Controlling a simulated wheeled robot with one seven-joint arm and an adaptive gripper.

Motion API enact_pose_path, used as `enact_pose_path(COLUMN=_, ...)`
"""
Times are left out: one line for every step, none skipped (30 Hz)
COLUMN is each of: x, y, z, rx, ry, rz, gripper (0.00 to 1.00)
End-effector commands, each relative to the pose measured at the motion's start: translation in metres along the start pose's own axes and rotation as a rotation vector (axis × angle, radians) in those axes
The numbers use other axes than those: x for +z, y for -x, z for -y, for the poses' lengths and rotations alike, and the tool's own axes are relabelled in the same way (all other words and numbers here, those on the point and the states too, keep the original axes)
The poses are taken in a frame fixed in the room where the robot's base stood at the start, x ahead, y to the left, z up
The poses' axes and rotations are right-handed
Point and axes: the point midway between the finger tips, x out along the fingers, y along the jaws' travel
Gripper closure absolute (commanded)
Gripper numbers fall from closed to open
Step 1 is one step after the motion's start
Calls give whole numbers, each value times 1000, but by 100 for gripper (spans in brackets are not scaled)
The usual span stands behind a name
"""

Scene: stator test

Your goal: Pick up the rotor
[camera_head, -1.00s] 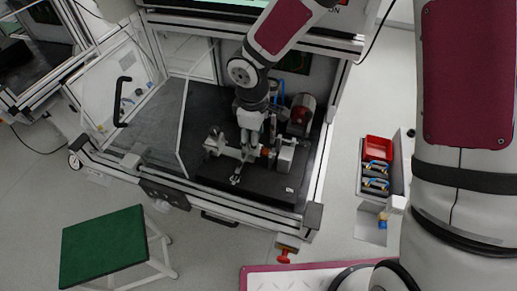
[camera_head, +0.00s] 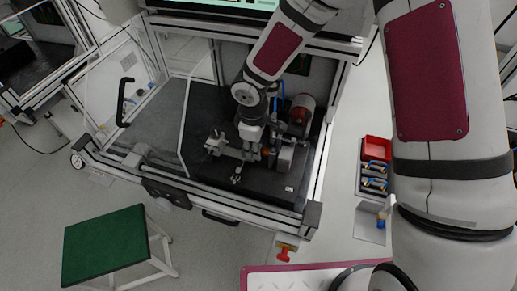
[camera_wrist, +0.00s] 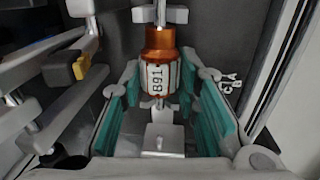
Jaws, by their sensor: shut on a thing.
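The rotor (camera_wrist: 160,78) has copper-orange windings, a grey shaft and a white label band reading "891". In the wrist view it lies between the teal pads of my gripper (camera_wrist: 162,84), which is shut on it. In the head view my gripper (camera_head: 250,146) is low over the test fixture (camera_head: 225,147) inside the open-fronted cell. Only a small orange patch of the rotor (camera_head: 266,151) shows there; the rest is hidden by the gripper and fixture. I cannot tell whether the rotor still rests on its supports.
A red-ended motor (camera_head: 301,108) stands just behind and right of the fixture. The clear door (camera_head: 105,85) is open at left. A red bin (camera_head: 376,147) is on the right. A green-topped stool (camera_head: 105,245) stands in front. A yellow-tipped part (camera_wrist: 92,75) is close left of the gripper.

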Motion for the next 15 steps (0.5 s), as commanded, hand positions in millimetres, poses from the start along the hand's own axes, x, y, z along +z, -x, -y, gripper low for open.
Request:
enact_pose_path(x=0, y=0, z=0, rx=0, ry=0, rz=0, gripper=100)
enact_pose_path(x=0, y=0, z=0, rx=0, ry=0, rz=0, gripper=100)
enact_pose_path(x=0, y=0, z=0, rx=0, ry=0, rz=0, gripper=100)
enact_pose_path(x=0, y=0, z=0, rx=0, ry=0, rz=0, gripper=100)
enact_pose_path(x=0, y=0, z=0, rx=0, ry=0, rz=0, gripper=100)
enact_pose_path(x=0, y=1, z=0, rx=0, ry=0, rz=0, gripper=100)
enact_pose_path(x=0, y=1, z=0, rx=0, ry=0, rz=0, gripper=100)
enact_pose_path(x=0, y=2, z=0, rx=0, ry=0, rz=-1, gripper=100)
enact_pose_path(x=0, y=3, z=-1, rx=0, ry=-1, rz=-1, gripper=100)
enact_pose_path(x=0, y=5, z=-1, rx=1, ry=-1, rz=-1, gripper=100)
enact_pose_path(x=0, y=7, z=-1, rx=1, ry=-2, rz=-2, gripper=100)
enact_pose_path(x=-1, y=10, z=-2, rx=2, ry=-2, rz=-2, gripper=100)
enact_pose_path(x=-1, y=13, z=-2, rx=2, ry=-1, rz=-2, gripper=100)
enact_pose_path(x=0, y=16, z=-3, rx=2, ry=-1, rz=-1, gripper=100)
enact_pose_path(x=0, y=20, z=-3, rx=2, ry=-2, rz=-1, gripper=100)
